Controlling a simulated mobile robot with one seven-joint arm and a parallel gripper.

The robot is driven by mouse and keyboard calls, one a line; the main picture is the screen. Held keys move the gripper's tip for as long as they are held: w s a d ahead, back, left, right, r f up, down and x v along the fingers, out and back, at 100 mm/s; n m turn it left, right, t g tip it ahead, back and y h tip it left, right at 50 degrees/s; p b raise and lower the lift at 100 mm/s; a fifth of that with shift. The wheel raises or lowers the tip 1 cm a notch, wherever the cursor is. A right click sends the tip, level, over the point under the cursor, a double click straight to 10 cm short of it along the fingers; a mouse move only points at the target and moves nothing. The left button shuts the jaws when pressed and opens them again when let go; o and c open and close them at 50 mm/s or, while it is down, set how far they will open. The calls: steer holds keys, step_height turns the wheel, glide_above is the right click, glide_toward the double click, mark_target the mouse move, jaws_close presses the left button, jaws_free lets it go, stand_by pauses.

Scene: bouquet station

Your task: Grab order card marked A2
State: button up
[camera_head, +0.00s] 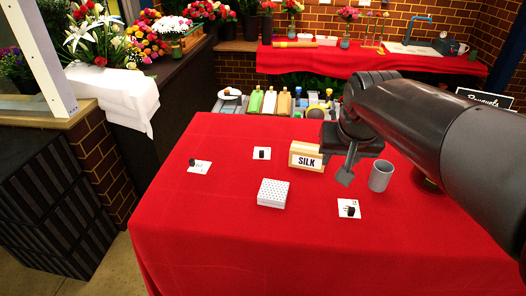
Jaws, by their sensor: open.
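Three small white cards lie on the red-covered table: one at the left (203,170), one at the back middle (257,156) and one at the front right (345,214). Each has a small dark object on it. Their markings are too small to read, so I cannot tell which is A2. My gripper (346,173) is open and empty, pointing down above the table. In the picture it appears between the SILK sign and the grey cup, above the front right card and apart from it.
A wooden SILK sign (306,161) stands left of my gripper. A grey cup (381,176) stands right of it. A white dotted box (272,194) sits mid-table. The table's left front (200,235) is clear. My arm hides part of the right side.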

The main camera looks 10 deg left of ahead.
steer(key=w+a+f, duration=0.3)
steer(key=w+a, duration=0.6)
steer(key=w, duration=0.5)
glide_above(262, 151)
steer(key=s, duration=0.1)
steer(key=shift+n+g, duration=0.3)
steer(key=shift+g, duration=0.1)
step_height(262, 151, down, 12)
steer(key=shift+s+r, duration=0.1)
steer(key=shift+r, duration=0.15)
steer(key=f, duration=0.4)
steer(key=shift+w+f, duration=0.3)
steer(key=shift+f, duration=0.1)
steer(key=shift+w+f, duration=0.2)
steer(key=shift+f, duration=0.15)
steer(key=shift+c, duration=0.3)
jaws_close()
